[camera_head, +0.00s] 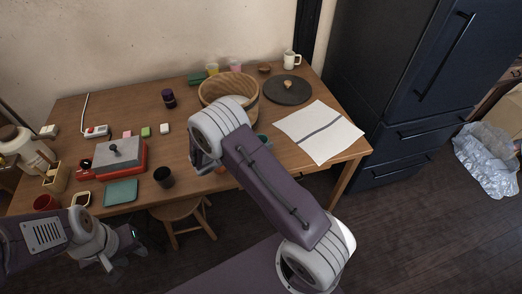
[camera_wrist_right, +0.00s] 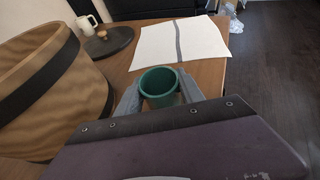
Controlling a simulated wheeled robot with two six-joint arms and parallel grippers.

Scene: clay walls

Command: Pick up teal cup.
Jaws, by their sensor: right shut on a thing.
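The teal cup (camera_wrist_right: 158,82) stands upright between the two grey fingers of my right gripper (camera_wrist_right: 160,92) in the right wrist view. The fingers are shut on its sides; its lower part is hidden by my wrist. In the head view only a bit of the cup (camera_head: 263,141) shows past my right arm, which hides the right gripper. I cannot tell whether the cup touches the table. My left gripper (camera_head: 120,250) is open and empty, low in front of the table's left part.
The wooden tub (camera_head: 247,101) stands close to the cup, with a white striped cloth (camera_head: 318,131) to the right. A dark round board (camera_head: 287,91) and white mug (camera_head: 291,60) are behind. A dark cup (camera_head: 164,177), teal mat (camera_head: 121,192) and red-grey box (camera_head: 120,158) are left.

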